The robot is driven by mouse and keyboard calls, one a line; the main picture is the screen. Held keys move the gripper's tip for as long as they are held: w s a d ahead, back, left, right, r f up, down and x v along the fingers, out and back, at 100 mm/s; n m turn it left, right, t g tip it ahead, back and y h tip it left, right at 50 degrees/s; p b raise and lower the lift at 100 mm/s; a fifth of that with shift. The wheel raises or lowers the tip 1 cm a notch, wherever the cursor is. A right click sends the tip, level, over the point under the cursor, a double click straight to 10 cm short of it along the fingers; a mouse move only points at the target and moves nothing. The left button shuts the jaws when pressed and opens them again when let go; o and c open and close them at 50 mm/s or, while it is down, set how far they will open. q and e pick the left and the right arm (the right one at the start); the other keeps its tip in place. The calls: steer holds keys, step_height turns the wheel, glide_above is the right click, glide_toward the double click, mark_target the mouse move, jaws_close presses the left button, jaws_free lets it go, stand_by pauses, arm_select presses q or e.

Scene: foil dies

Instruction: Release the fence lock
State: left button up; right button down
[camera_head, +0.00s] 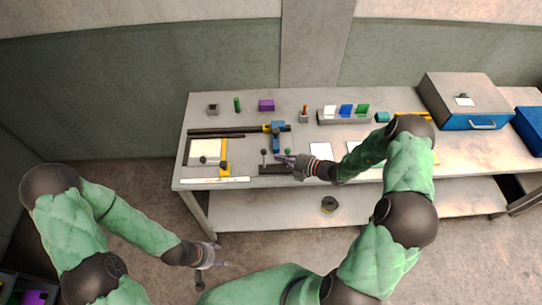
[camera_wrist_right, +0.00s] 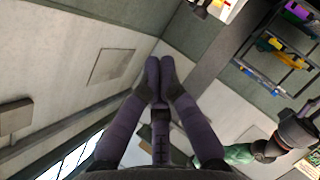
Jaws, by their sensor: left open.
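A yellow fence (camera_head: 225,150) stands at the right edge of a pale board (camera_head: 203,148) at the left of the bench. A dark knob (camera_head: 224,165) sits on the fence, and another dark knob (camera_head: 204,160) is left of it; I cannot tell which is the lock. My right gripper (camera_head: 280,158) is right of the fence, by a black base (camera_head: 274,169) with a dark-topped lever (camera_head: 264,153) and a green knob (camera_head: 288,152). Its fingertips meet, empty, in the wrist view (camera_wrist_right: 160,75). My left gripper (camera_head: 220,263) is open, low, in front of the bench.
A blue and yellow device (camera_head: 276,134) stands behind the black base. A white ruler strip (camera_head: 215,180) lies along the front edge. Behind are a purple block (camera_head: 266,105), a rack (camera_head: 343,117) of coloured pieces and a blue-grey drawer box (camera_head: 465,101).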

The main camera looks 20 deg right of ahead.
steer(key=v, duration=0.5)
steer(key=shift+w+r, duration=0.2)
steer(key=shift+r, duration=0.05)
steer(key=shift+f, duration=0.1)
steer(key=s+a+f+m+g+h+b, duration=0.2)
steer(key=s+a+f+m+b, duration=0.3)
steer(key=f, duration=0.5)
steer(key=s+a+f+m+g+h+b, duration=0.2)
steer(key=s+a+f+m+g+b, duration=0.3)
steer(key=s+f+m, duration=0.4)
steer(key=s+a+f+m+g+h+b, duration=0.1)
steer(key=s+a+f+m+g+b, duration=0.2)
steer(key=s+a+f+m+b, duration=0.3)
step_height(320, 180, down, 5)
steer(key=s+m, duration=0.1)
steer(key=m, duration=0.2)
steer(key=shift+s+f+m+h+b, duration=0.25)
steer(key=shift+s+m+h+b, duration=0.05)
steer(key=shift+s+h, duration=0.1)
